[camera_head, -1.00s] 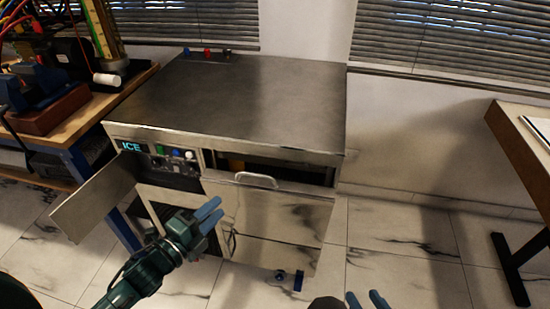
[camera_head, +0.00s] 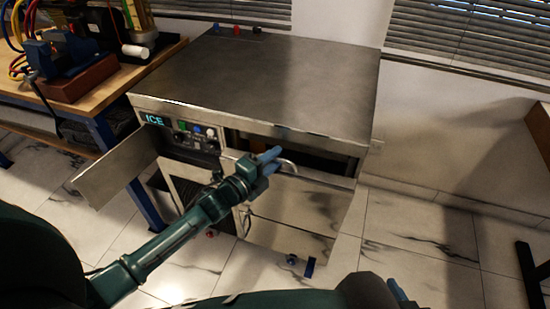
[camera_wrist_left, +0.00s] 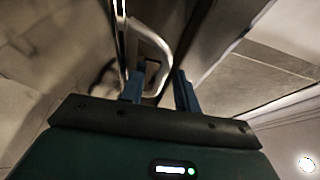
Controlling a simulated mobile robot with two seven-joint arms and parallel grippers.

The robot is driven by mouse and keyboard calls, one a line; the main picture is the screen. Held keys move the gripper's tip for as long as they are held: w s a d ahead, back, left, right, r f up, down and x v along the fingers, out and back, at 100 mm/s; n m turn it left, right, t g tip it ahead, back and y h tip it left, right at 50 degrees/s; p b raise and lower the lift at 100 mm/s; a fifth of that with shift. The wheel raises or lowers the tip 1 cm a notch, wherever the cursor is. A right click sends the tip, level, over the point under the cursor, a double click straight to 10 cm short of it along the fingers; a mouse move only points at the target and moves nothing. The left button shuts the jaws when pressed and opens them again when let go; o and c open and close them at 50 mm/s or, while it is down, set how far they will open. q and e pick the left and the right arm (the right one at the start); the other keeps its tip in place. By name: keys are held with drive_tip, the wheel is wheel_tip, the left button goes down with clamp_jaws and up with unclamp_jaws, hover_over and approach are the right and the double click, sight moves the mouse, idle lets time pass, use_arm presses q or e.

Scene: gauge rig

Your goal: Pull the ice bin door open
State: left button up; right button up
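The steel ice machine (camera_head: 300,75) has a bin door (camera_head: 290,212) on its front, with a dark gap above the door's top edge. A curved metal handle (camera_head: 290,167) sits near that edge. My left gripper (camera_head: 268,160) is at the handle and covers part of it. In the left wrist view, the handle (camera_wrist_left: 160,42) loops into the space between the two blue fingers (camera_wrist_left: 160,88), which stand apart. I cannot tell whether either finger touches it. My right gripper (camera_head: 398,291) shows only as a blue finger part at the bottom edge.
A small panel door (camera_head: 115,178) hangs open at the machine's left, beside the lit ICE controls (camera_head: 155,120). A workbench (camera_head: 150,65) with a vise stands at the left.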

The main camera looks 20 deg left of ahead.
use_arm(q)
drive_tip(key=shift+w+d, duration=0.2)
drive_tip(key=shift+w, duration=0.3)
clamp_jaws()
idle(0.3)
